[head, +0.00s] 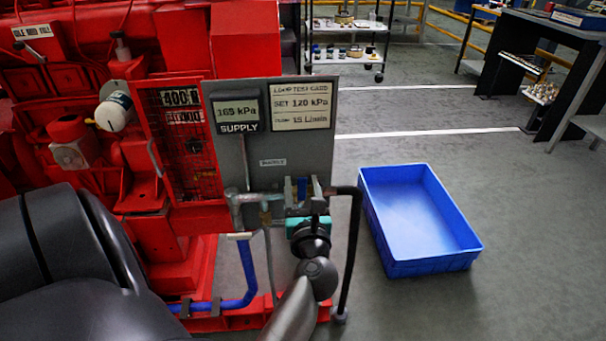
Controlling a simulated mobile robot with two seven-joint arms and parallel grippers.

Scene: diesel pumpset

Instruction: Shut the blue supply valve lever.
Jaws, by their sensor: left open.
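My left gripper (301,198), with a teal band, is in front of the valve. Its jaws are open, and the lever shows between or just behind the fingers; I cannot tell whether they touch it. The gripper hides the valve body and the lower part of the lever. The supply gauge (236,113) on the panel (270,150) reads 165 kPa. My right gripper is not in view.
The load test card (302,106) reads set 120 kPa. The red pumpset (90,110) fills the left. A black hose (352,250) runs down right of the valve, and a blue hose (246,270) lies below left. An empty blue crate (420,220) sits on the floor at right.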

